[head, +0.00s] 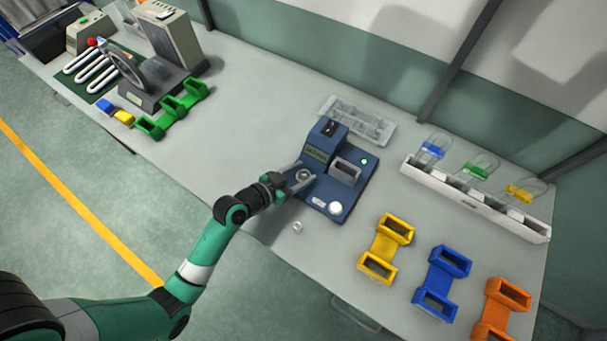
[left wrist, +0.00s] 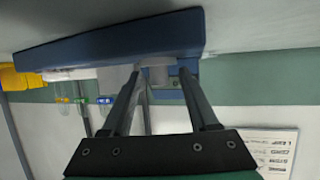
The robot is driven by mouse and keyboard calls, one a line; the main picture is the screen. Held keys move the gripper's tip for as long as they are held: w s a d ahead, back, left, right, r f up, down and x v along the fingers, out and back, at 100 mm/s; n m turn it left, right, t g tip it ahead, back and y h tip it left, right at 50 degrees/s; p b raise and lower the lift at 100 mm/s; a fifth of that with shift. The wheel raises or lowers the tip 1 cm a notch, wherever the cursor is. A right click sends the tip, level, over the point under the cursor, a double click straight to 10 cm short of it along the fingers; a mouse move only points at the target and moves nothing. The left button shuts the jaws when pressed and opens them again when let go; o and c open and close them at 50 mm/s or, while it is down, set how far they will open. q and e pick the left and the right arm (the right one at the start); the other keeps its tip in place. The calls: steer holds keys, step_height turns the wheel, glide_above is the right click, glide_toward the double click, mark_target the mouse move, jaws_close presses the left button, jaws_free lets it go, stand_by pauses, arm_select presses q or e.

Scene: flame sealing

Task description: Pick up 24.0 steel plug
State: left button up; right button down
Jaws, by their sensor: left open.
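A small round steel plug (head: 303,175) sits at the left side of the blue device (head: 358,190) on the table. My left gripper (head: 305,172) is open, with its fingers reaching to either side of this plug. In the left wrist view the gripper (left wrist: 161,76) has its two fingers spread, and a grey cylindrical piece (left wrist: 158,78) shows between them against the blue device (left wrist: 110,45). I cannot tell whether the fingers touch it. My right gripper is not in view.
A small pale ring-like piece (head: 297,227) lies near the table's front edge. A clear tray (head: 357,121) stands behind the device. Yellow (head: 386,248), blue (head: 441,282) and orange (head: 500,312) holders stand to the right, a green holder (head: 172,112) to the left. The table (head: 250,110) behind my gripper is clear.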

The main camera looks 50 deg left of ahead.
mark_target(303, 172)
arm_select(q)
steer(key=shift+w+f, duration=0.15)
steer(key=shift+w, duration=0.25)
jaws_close()
steer(key=shift+r, duration=0.4)
step_height(303, 172, up, 3)
steer(key=shift+f+p, duration=0.1)
steer(key=shift+p, duration=0.75)
steer(key=s+d+r+p, duration=0.4)
steer(key=s+d+r, duration=0.3)
steer(key=d, duration=0.5)
step_height(303, 172, up, 2)
steer(key=shift+r+p, duration=0.25)
steer(key=shift+p, duration=0.15)
